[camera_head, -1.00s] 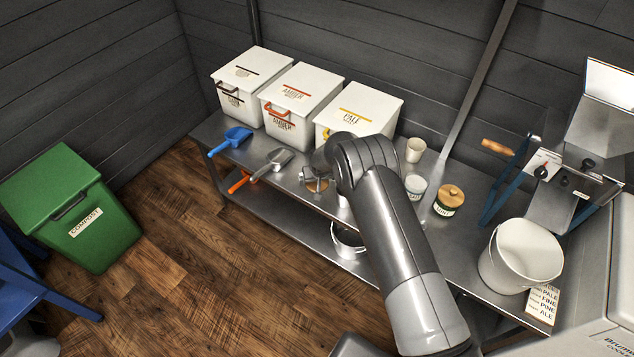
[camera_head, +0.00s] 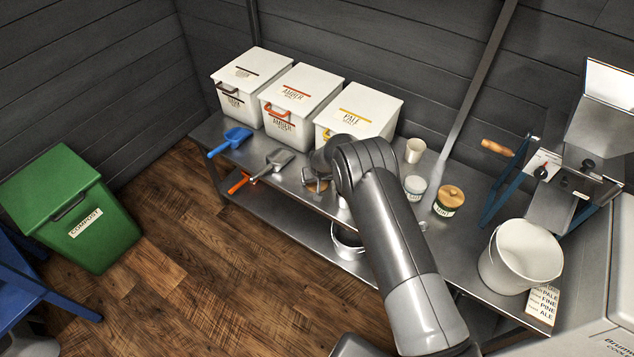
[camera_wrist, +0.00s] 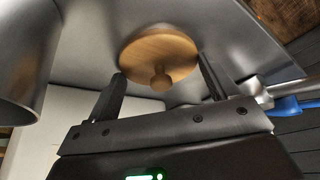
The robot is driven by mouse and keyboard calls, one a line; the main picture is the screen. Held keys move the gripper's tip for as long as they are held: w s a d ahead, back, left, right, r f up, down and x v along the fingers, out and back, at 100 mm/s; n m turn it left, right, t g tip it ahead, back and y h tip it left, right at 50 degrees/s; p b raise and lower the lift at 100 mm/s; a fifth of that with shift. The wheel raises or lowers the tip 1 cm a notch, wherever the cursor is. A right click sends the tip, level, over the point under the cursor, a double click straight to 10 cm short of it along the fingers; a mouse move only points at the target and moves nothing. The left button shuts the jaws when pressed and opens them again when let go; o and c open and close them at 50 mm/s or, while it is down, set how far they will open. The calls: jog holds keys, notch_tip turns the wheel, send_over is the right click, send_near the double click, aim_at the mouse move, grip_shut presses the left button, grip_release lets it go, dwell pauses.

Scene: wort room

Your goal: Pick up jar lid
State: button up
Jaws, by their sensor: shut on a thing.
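The jar lid (camera_wrist: 160,55) is a round, light wooden disc with a small knob. In the wrist view it lies between the two fingertips of my gripper (camera_wrist: 161,72), which is shut on its opposite edges. In the head view a sliver of the lid (camera_head: 317,186) shows beneath my gripper (camera_head: 315,176), over the front part of the steel bench (camera_head: 290,190); most of it is hidden by my wrist. I cannot tell whether the lid touches the bench. A pale jar (camera_head: 414,187) and a jar with its own wooden lid (camera_head: 449,200) stand to the right of my arm.
Three white bins (camera_head: 292,100) line the bench's back. A cup (camera_head: 414,150) stands behind the jars. A white bucket (camera_head: 522,257) and a mill (camera_head: 560,185) are at right.

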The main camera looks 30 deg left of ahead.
jog(key=shift+r, duration=0.1)
notch_tip(320, 180, up, 27)
jog(key=w+d+r+m+h, duration=0.1)
jog(key=w+d+r+m, duration=0.15)
jog(key=d, duration=0.65)
jog(key=w+d+r+m+t, duration=0.1)
jog(key=w+d, duration=0.3)
jog(key=d, duration=0.5)
jog(key=w+d+r+m+h, duration=0.1)
jog(key=w+d+r+m, duration=0.15)
jog(key=d, duration=0.65)
jog(key=d+m+h, duration=0.2)
jog(key=d+m, duration=0.2)
jog(key=d, duration=2)
jog(key=shift+w+a+f+n+g+y, duration=0.15)
jog(key=shift+w+a+f+n+y, duration=0.85)
jog(key=shift+a+f, duration=2.7)
jog(key=shift+w+a+f+n+g+y, duration=0.3)
jog(key=shift+w+a+f+n, duration=0.85)
jog(key=shift+a+f+n, duration=2.4)
jog(key=shift+w+a+f+n+g+y, duration=0.1)
jog(key=shift+w+a+f+n+y, duration=0.6)
jog(key=shift+a+f, duration=3.1)
